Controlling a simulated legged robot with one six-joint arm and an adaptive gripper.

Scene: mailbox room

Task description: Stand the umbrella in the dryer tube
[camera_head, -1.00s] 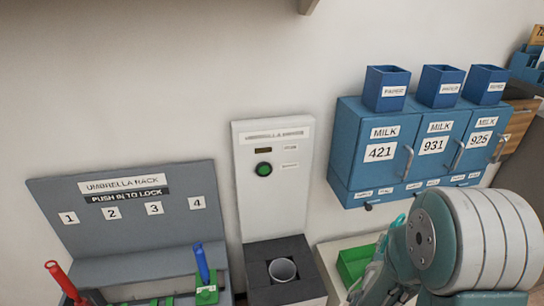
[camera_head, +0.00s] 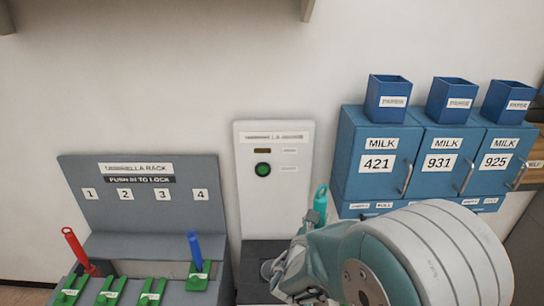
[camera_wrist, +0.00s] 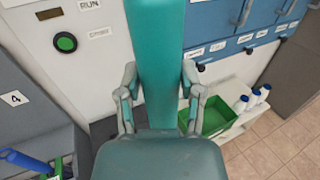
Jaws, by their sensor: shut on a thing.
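My gripper (camera_wrist: 160,82) is shut on a teal umbrella (camera_wrist: 155,45), which runs up between the two fingers in the wrist view. In the head view the umbrella's teal top (camera_head: 320,201) sticks up beyond my gripper (camera_head: 287,268), in front of the white dryer panel's right edge. The dryer (camera_head: 272,215) has a green button and a dark base. My gripper is over the right part of this base, and it mostly hides the tube opening. The umbrella's lower end is hidden, so I cannot tell whether it is in the tube.
The grey umbrella rack (camera_head: 140,215) stands left, with a red umbrella (camera_head: 77,249) at slot 1 and a blue one (camera_head: 194,249) at slot 4. Blue mailboxes (camera_head: 433,165) hang right. A green bin (camera_wrist: 209,118) and white bottles (camera_wrist: 250,97) sit low at right.

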